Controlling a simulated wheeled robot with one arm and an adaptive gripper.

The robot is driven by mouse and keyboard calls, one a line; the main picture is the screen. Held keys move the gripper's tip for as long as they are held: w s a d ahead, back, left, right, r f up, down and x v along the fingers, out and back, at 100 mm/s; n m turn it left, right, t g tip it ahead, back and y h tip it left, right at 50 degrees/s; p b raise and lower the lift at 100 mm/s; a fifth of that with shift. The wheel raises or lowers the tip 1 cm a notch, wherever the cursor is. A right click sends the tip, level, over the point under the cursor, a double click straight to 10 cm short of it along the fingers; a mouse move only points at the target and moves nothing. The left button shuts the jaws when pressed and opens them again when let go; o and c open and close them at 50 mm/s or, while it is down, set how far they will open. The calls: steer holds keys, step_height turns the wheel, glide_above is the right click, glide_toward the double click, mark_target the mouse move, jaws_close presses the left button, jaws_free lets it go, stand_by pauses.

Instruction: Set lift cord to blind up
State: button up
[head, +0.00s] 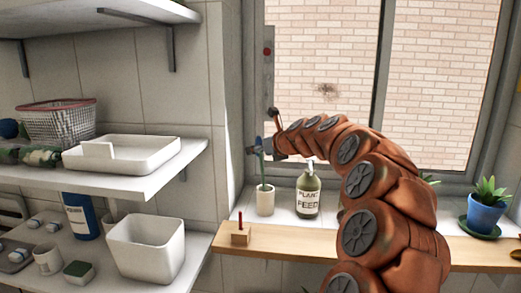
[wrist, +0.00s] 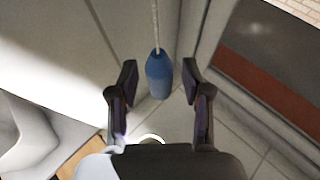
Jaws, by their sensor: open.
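The lift cord (wrist: 155,22) hangs down in the wrist view and ends in a blue tassel (wrist: 158,82). My gripper (wrist: 160,70) is open, with one finger on each side of the tassel and a visible gap to both. In the head view my gripper (head: 264,146) is at the left side of the window frame, small and partly hidden by my arm. A bit of blue, likely the tassel (head: 258,141), shows beside it. The window (head: 430,70) shows bare brick wall outside. No blind fabric is in view.
A white pot with a green stem (head: 265,200), a plant feed bottle (head: 308,195) and a blue potted plant (head: 486,214) stand on the sill. Shelves (head: 150,180) with trays and a basket fill the left.

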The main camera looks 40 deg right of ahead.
steer(key=v, duration=1.2)
steer(key=shift+f, duration=0.1)
